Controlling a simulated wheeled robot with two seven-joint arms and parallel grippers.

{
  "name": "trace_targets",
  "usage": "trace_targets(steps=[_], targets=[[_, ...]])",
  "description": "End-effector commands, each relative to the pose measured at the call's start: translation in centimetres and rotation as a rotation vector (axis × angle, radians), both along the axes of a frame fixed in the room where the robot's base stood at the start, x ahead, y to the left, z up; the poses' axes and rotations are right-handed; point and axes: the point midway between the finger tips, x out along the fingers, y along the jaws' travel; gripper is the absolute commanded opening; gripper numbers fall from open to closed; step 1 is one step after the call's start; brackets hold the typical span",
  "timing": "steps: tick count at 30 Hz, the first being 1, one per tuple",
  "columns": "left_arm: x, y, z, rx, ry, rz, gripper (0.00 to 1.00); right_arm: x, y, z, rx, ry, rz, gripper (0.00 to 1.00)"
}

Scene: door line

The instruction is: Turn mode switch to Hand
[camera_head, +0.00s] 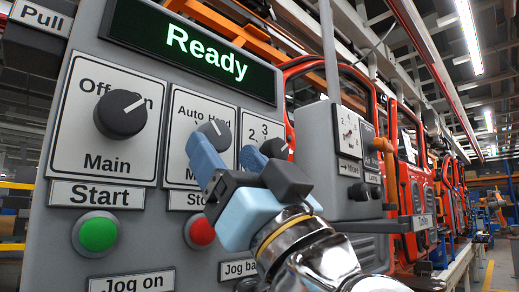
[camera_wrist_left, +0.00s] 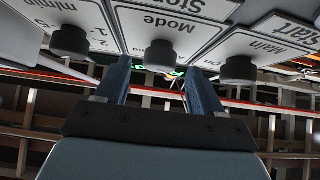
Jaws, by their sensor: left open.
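The grey panel (camera_head: 300,205) carries the mode switch (camera_head: 216,132), a round knob on a white plate marked Auto and Hand. Its white pointer line points up and slightly left, towards Auto; the finger hides its lower part and most of the word Mode. My left gripper (camera_head: 228,158) is open just in front of the panel, its two blue fingers below and in front of the knob. In the left wrist view, upside down, the mode knob (camera_wrist_left: 161,56) shows between and beyond the fingertips (camera_wrist_left: 158,75); I see no contact. My right gripper is not in view.
The Main knob (camera_head: 122,114) is left of the mode switch, and a numbered knob (camera_head: 274,147) is close right, partly behind my gripper. The green Start button (camera_head: 98,233) and red Stop button (camera_head: 200,232) are below. A small grey box (camera_head: 345,160) stands at right.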

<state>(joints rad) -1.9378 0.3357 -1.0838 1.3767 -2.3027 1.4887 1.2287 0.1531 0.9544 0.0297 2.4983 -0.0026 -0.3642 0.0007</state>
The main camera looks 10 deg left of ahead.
Motion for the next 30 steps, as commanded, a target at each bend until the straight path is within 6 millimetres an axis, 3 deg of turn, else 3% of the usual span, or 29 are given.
trace_targets(steps=[1,6,17,27,30], targets=[[0.4,0.5,1.0,-0.001,0.000,0.001,0.68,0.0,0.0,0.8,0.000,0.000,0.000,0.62],[1.1,1.5,2.1,0.000,0.000,0.000,0.68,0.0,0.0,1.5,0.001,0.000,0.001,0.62],[1.4,1.7,2.2,0.001,0.000,-0.001,0.67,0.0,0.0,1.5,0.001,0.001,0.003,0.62],[1.4,1.7,2.2,0.001,0.000,-0.001,0.14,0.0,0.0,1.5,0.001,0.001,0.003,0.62],[1.3,1.7,2.1,0.002,0.001,-0.001,0.14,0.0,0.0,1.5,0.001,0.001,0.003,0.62]])
